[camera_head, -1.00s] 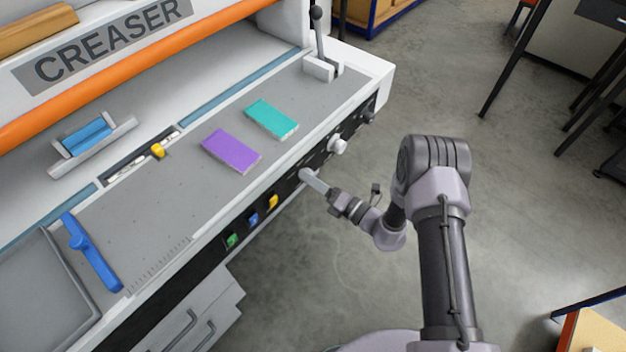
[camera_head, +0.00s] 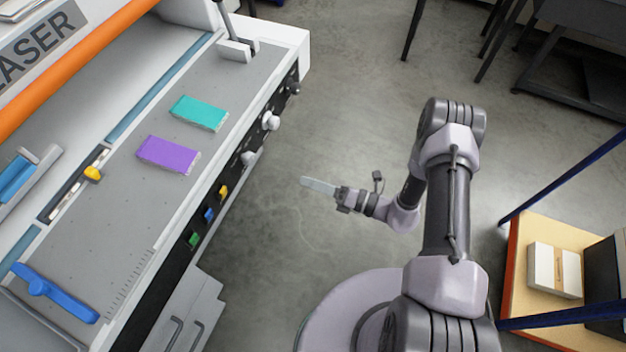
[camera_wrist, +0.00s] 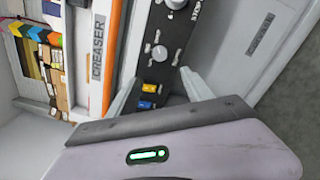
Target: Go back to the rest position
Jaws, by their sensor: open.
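My gripper (camera_head: 320,186) is in the middle of the head view, over the bare floor to the right of the creaser machine (camera_head: 85,240). It is apart from the machine's control panel. In the wrist view my gripper (camera_wrist: 160,90) shows its two pale fingers spread, with nothing seen between them. The panel, with a white knob (camera_wrist: 159,52), a yellow button (camera_wrist: 149,88) and a blue button (camera_wrist: 146,104), lies beyond the fingers. In the head view my arm is folded, its elbow high at the right.
A teal pad (camera_head: 199,112) and a purple pad (camera_head: 168,154) lie on the machine's grey bed, with a blue tool (camera_head: 55,293) nearer. A shelf (camera_head: 515,250) with a white box (camera_head: 554,270) stands close at right. Dark tables stand at the back right. The floor between is clear.

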